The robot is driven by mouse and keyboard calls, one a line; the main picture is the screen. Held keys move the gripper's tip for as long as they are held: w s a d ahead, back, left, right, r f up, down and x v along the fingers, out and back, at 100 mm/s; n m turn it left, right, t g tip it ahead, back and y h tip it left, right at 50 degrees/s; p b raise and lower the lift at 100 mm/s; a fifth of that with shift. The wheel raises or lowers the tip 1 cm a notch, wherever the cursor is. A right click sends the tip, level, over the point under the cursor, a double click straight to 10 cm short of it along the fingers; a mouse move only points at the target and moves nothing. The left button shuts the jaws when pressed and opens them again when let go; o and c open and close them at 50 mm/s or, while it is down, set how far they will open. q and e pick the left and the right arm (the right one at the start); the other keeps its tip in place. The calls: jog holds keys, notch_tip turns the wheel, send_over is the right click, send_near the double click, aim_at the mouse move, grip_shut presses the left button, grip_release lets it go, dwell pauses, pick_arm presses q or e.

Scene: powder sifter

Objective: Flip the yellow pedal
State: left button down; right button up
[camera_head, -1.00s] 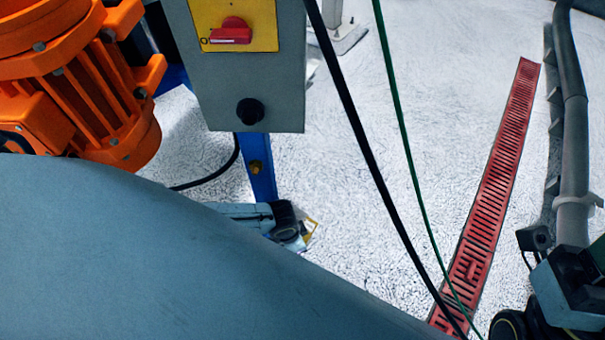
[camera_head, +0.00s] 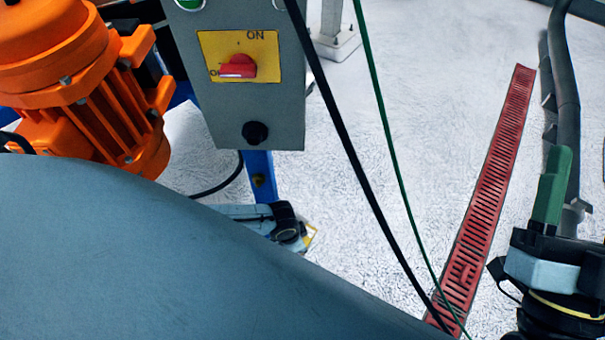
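No pedal can be made out clearly. A yellow plate (camera_head: 215,45) on the front of a grey control box (camera_head: 222,110) carries a red rotary switch (camera_head: 238,67), its handle lying about level, with "ON" printed above. A small yellow patch (camera_head: 310,236) shows low on the floor beside a black-ended part, mostly hidden. My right gripper (camera_head: 553,178) is at the right edge, its green fingertips pointing up, away from the box. It is seen edge-on, so any gap is hidden. I cannot make out my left gripper.
A large grey-blue curved surface (camera_head: 150,260) fills the lower left. An orange motor (camera_head: 90,100) stands behind it. A black cable (camera_head: 350,150) and a green cable (camera_head: 385,150) hang across the middle. A red floor grate (camera_head: 490,190) and grey pipe (camera_head: 565,100) lie at right; white floor is open between.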

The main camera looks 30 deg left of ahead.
pick_arm(q)
jog(key=shift+r+p, duration=0.55)
jog(key=shift+r, duration=0.1)
jog(key=shift+r+p, duration=0.55)
jog(key=shift+p, duration=0.05)
pick_arm(e)
notch_tip(320, 180, down, 7)
jog(key=w+g+h, duration=0.1)
jog(key=w+g, duration=0.1)
jog(key=g, duration=0.3)
jog(key=shift+w+r+h, duration=0.2)
jog(key=shift+w+h, duration=0.05)
jog(key=shift+h, duration=0.15)
jog(key=shift+d, duration=0.1)
